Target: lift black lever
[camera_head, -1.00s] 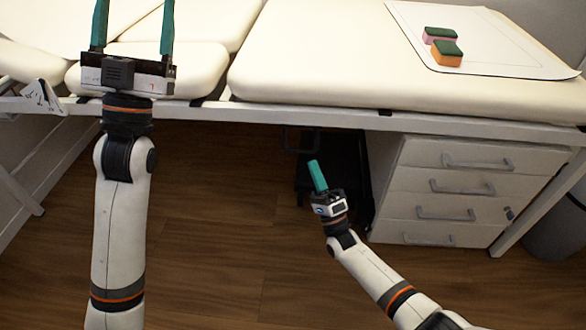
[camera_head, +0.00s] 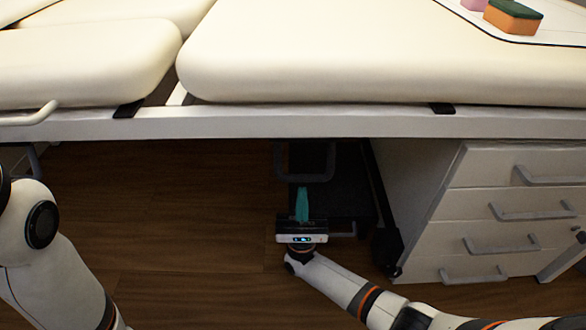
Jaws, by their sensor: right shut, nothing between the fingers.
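A dark loop-shaped bar (camera_head: 305,176), probably the black lever, hangs beneath the edge of the treatment table (camera_head: 300,123), in front of a dark shape in shadow. My right gripper (camera_head: 302,192) is under the table with its teal fingers together and empty, pointing up the picture. Its fingertips appear just below the bar's lower edge; I cannot tell whether they touch it. My left arm shows at the left edge, but its gripper is out of view.
A white drawer cabinet (camera_head: 455,225) with grey handles stands to the right of my right gripper. A pale handle (camera_head: 28,116) sticks out at the table's left. Sponges (camera_head: 513,16) lie on top. Wooden floor (camera_head: 180,215) is open to the left.

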